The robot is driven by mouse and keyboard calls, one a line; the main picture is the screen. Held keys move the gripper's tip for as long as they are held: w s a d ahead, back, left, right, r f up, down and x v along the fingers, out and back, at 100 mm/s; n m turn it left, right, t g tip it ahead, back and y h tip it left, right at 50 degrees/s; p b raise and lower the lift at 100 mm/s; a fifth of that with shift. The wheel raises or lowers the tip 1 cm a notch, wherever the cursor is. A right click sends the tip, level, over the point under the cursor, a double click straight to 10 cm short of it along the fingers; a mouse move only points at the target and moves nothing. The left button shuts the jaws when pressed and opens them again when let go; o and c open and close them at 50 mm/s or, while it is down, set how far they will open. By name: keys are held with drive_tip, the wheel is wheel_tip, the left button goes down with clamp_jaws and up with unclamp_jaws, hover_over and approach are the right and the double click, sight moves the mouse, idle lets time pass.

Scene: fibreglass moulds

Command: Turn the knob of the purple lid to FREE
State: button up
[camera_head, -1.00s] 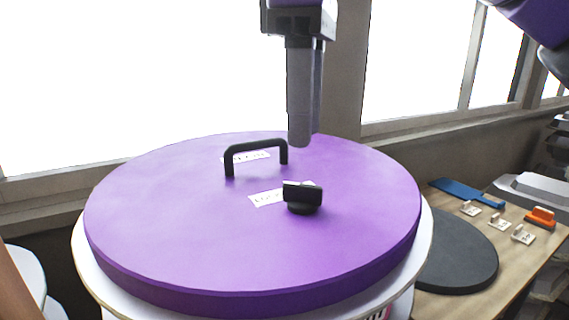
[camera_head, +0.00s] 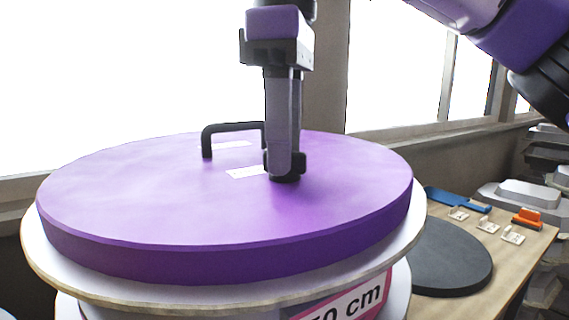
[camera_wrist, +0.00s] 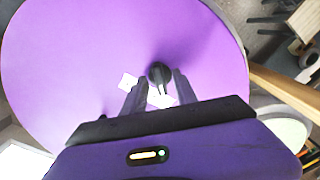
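The purple lid (camera_head: 140,205) lies flat on a white drum-like mould (camera_head: 200,288). Its black knob (camera_head: 298,163) is on the lid's top, partly hidden by a finger; it also shows in the wrist view (camera_wrist: 160,73). A white label lies beside the knob (camera_head: 246,172); its lettering is not readable. My gripper (camera_head: 284,165) points down at the knob. In the wrist view my gripper (camera_wrist: 154,80) is open, one finger on each side of the knob, with a gap on the left and the right finger closer. Contact cannot be told.
A black arched handle (camera_head: 232,128) stands on the lid left of my gripper. On the right, a wooden table (camera_head: 520,250) holds a black disc (camera_head: 450,257), a blue tool (camera_head: 455,197), an orange-handled tool (camera_head: 527,218) and small white pieces. Windows are behind.

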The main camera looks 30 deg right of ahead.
clamp_jaws()
drive_tip(key=shift+p, duration=0.35)
drive_tip(key=m+p, duration=0.2)
drive_tip(key=m, duration=0.1)
drive_tip(key=shift+r, duration=0.15)
drive_tip(key=m+p, duration=0.3)
drive_tip(key=shift+m, duration=0.3)
drive_tip(key=m+p, duration=0.2)
drive_tip(key=m, duration=0.3)
drive_tip(key=shift+m+p, duration=0.3)
drive_tip(key=m, duration=0.5)
drive_tip(key=shift+f+m, duration=0.2)
drive_tip(key=shift+m, duration=0.1)
